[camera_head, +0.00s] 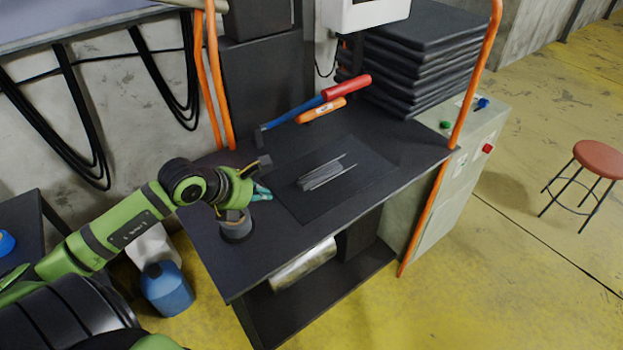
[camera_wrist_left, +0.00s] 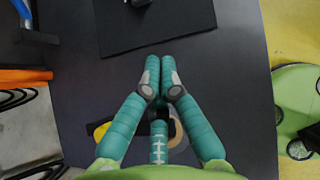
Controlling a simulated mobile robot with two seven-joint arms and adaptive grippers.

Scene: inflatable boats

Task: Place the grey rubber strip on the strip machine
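Several thin grey strips (camera_head: 322,174) lie on a black mat (camera_head: 365,153) in the middle of the dark bench. I cannot tell which is the task's grey rubber strip. The bench with orange posts and a pale control cabinet (camera_head: 432,215) looks like the strip machine. My left gripper (camera_head: 264,193) is over the bench's left part, left of the strips and apart from them. In the left wrist view its teal fingers (camera_wrist_left: 161,68) meet at the tips with nothing visible between them, short of the mat's near edge (camera_wrist_left: 170,40). My right gripper is not in view.
A round container (camera_head: 237,229) stands close below the left gripper. A tool with a red handle (camera_head: 347,87) and an orange handle (camera_head: 321,111) lie behind the mat. Black slabs (camera_head: 425,50) are stacked at back right. A red stool (camera_head: 598,159) stands on the floor.

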